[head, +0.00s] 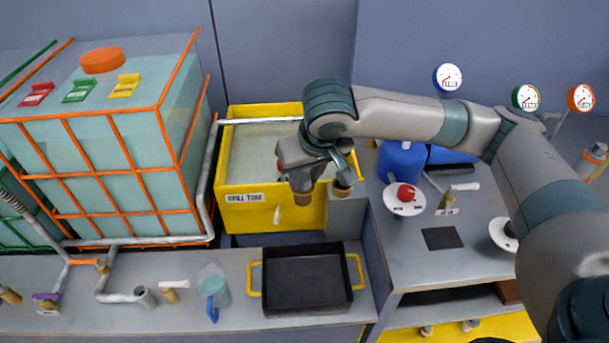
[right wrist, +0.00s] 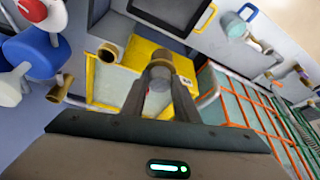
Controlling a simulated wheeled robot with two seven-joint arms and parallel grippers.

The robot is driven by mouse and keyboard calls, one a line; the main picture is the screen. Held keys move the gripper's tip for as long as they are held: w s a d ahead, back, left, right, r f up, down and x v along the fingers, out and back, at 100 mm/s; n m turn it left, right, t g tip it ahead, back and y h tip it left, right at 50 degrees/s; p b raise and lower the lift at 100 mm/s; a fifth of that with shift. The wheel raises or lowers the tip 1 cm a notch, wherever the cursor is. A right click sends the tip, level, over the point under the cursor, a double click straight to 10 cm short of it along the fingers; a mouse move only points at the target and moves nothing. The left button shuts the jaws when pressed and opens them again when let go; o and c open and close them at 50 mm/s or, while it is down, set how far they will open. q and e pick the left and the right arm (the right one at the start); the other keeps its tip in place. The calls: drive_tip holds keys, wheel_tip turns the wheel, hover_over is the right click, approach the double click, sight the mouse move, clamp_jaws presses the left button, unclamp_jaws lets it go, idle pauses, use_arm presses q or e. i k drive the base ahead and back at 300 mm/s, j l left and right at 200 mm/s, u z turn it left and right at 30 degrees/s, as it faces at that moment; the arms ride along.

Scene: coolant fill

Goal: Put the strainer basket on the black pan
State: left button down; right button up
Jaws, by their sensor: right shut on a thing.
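My right gripper (head: 308,182) is above the yellow spill tray, near its front right side. In the right wrist view its fingers (right wrist: 161,88) are shut on a small brownish cylindrical thing, which I take to be the strainer basket (right wrist: 162,62). The fingers and the viewing angle hide part of it. The black pan (head: 305,282) lies flat and empty on the grey counter in front of the tray. It has yellow handles on its left and right sides. The gripper is behind and above the pan, apart from it. My left gripper is not in view.
The yellow spill tray (head: 250,218) stands behind the pan. A teal jug (head: 215,290) stands left of the pan. A large tank (head: 100,150) in an orange frame fills the left. A higher bench with a red-knobbed valve (head: 406,193) is at right.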

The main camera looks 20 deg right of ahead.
sight(296, 292)
drive_tip(key=k+j, duration=0.15)
drive_tip(key=k, duration=0.25)
drive_tip(key=k+j, duration=0.1)
drive_tip(key=k, duration=0.35)
drive_tip(key=z, duration=0.05)
